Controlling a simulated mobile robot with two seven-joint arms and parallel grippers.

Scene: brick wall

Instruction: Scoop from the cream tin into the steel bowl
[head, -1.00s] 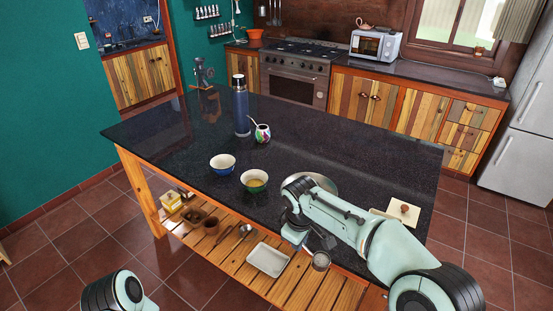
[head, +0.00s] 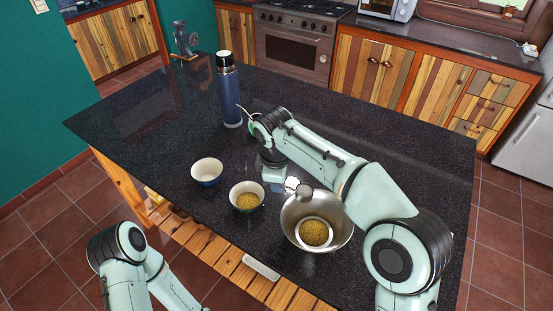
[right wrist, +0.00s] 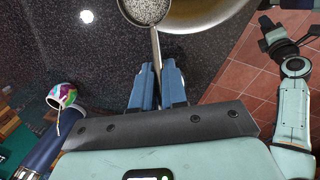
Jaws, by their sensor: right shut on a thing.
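The steel bowl (head: 291,216) stands near the counter's front edge with yellow-green grains (head: 316,233) in its bottom. Part of its rim shows at the top of the right wrist view (right wrist: 207,22). My right gripper (head: 284,186) is shut on the handle of a round metal scoop (head: 304,192), held just behind and left of the bowl. In the right wrist view the handle lies between the blue fingers (right wrist: 158,85); the scoop's round end (right wrist: 147,9) looks speckled, its contents unclear. I cannot identify the cream tin with certainty. My left gripper is not in view.
A green bowl (head: 239,187) of yellow-green grains and a blue-and-cream bowl (head: 206,169) stand left of the steel bowl. A tall blue flask (head: 229,98) stands behind. A colourful cup (right wrist: 62,96) shows in the wrist view.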

